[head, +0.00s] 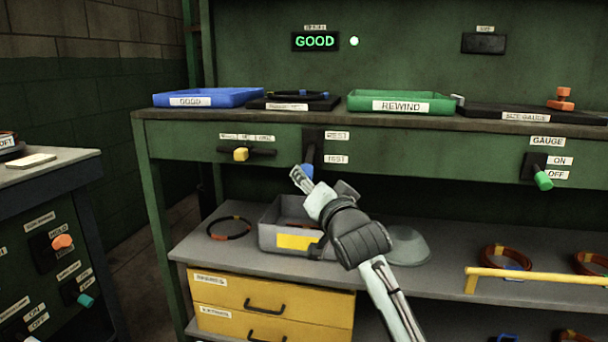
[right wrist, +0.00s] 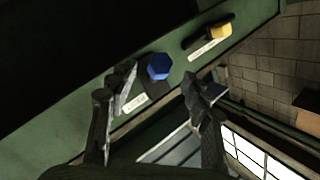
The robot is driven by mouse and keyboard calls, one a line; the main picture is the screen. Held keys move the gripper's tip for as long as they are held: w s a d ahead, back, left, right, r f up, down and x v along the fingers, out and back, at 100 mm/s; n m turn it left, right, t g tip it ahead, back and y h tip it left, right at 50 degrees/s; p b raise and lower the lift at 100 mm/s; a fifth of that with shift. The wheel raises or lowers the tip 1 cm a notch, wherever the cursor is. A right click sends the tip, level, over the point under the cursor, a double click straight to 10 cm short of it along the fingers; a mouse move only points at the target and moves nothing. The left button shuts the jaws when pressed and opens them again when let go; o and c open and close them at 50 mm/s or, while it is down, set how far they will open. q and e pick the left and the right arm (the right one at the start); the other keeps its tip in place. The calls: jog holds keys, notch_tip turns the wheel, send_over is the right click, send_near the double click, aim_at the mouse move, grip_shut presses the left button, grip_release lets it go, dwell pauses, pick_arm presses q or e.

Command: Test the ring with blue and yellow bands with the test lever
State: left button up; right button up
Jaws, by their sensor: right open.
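A black ring (head: 290,94) with blue marks lies on the black test pad (head: 325,104) on the bench top; a yellow band is too small to make out surely. The test lever's blue knob (head: 308,170) hangs down on the bench front, beside the TEST label. It also shows in the right wrist view (right wrist: 158,66). My right gripper (head: 320,182) is open at the knob, with one finger to each side of it in the right wrist view (right wrist: 160,85). I cannot tell whether the fingers touch it. My left gripper is out of view.
The display (head: 315,41) reads GOOD, with a lit lamp beside it. A blue GOOD tray (head: 208,98) and a green REWIND tray (head: 401,102) flank the pad. A yellow-knobbed lever (head: 240,154) is left of the test lever. A grey bin (head: 268,235) stands below.

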aim_at(309, 162)
jog(key=w, duration=0.2)
jog(key=w+a, duration=0.1)
jog(key=w, duration=0.2)
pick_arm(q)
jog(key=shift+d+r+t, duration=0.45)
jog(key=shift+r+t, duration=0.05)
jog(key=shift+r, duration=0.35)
pick_arm(e)
grip_shut()
